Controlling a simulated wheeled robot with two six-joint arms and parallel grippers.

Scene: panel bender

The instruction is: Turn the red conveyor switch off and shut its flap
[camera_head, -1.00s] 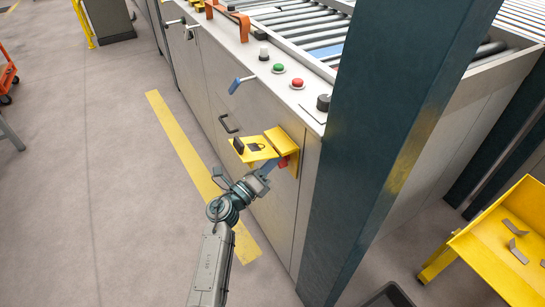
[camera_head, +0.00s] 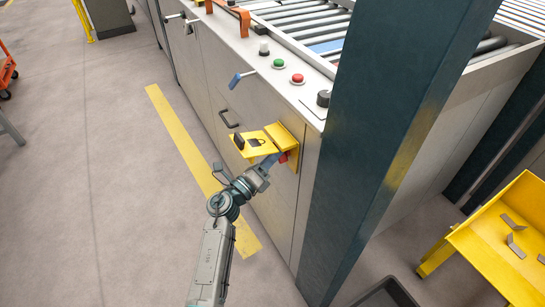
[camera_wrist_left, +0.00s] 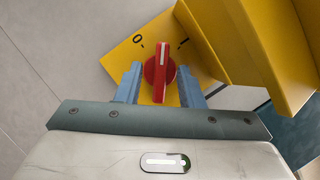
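The red switch knob (camera_wrist_left: 160,72) sits on a yellow plate (camera_wrist_left: 127,51) in the left wrist view. The plate has a 0 mark at upper left and a second mark at upper right. The knob's white line points nearly straight up, between the marks. My left gripper (camera_wrist_left: 161,88) has its two blue fingers on either side of the knob, with small gaps visible. It also shows at the switch in the head view (camera_head: 272,166), where it covers most of the knob. The yellow flap (camera_head: 248,146) stands open, sticking out from the cabinet above the switch. My right gripper is out of view.
The grey cabinet front (camera_head: 262,110) carries a dark handle (camera_head: 230,119) and a blue lever (camera_head: 240,79). Green and red buttons (camera_head: 297,78) sit on its top edge. A dark blue post (camera_head: 375,140) stands at right.

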